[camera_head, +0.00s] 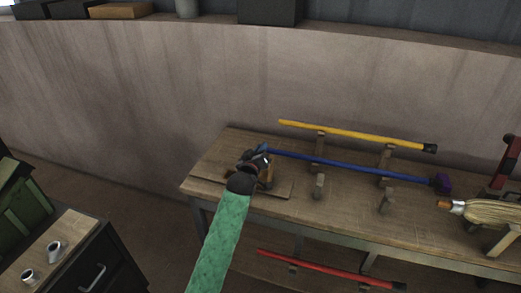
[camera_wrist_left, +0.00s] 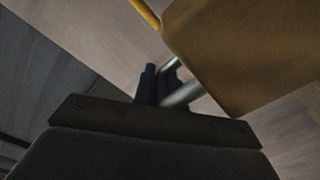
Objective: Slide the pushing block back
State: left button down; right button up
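My left arm in its green sleeve reaches over the left end of the wooden workbench (camera_head: 345,215). Its dark left gripper (camera_head: 262,161) is at a small brown block (camera_head: 268,175), probably the pushing block, and hides much of it. In the left wrist view a large yellow-brown block (camera_wrist_left: 245,50) fills the upper right, close to the gripper. The dark fingers (camera_wrist_left: 158,84) stand beside a shiny metal rod (camera_wrist_left: 184,94). I cannot tell whether they touch it or are closed. My right gripper is not in view.
A blue handle (camera_head: 345,164) and a yellow handle (camera_head: 350,133) lie on wooden supports along the bench. A red handle (camera_head: 320,272) lies lower in front. A straw broom head (camera_head: 490,212) is at the right. A black cabinet (camera_head: 75,262) stands at lower left.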

pick_arm(q)
jog(key=shift+a, duration=0.1)
